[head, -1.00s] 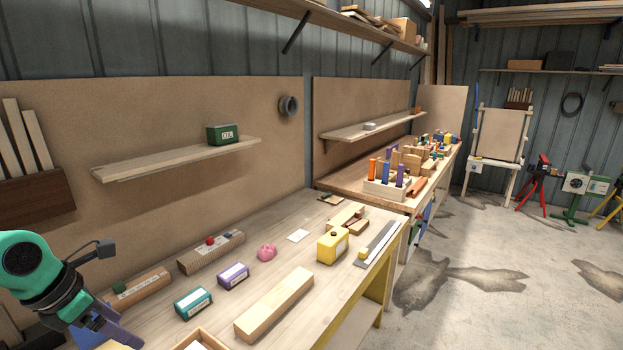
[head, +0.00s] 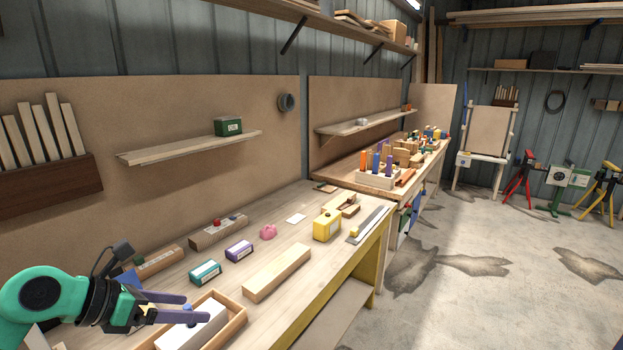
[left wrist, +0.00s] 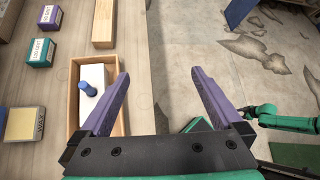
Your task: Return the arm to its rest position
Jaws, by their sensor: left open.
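My left gripper (head: 180,307) comes in at the lower left of the head view, its two purple fingers apart with nothing between them. In the left wrist view my left gripper (left wrist: 160,90) is open above the bench's front edge. Its left finger overlaps the right side of a wooden tray (head: 236,324) in the picture. A white block with a blue knob (head: 205,328) lies in the tray, and it also shows in the left wrist view (left wrist: 92,76).
The bench (head: 290,237) holds a long wooden block (head: 277,272), a teal box (head: 205,272), a purple box (head: 239,250), a pink object (head: 268,231) and a yellow box (head: 327,225). A shelf (head: 190,148) carries a green tin (head: 228,126).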

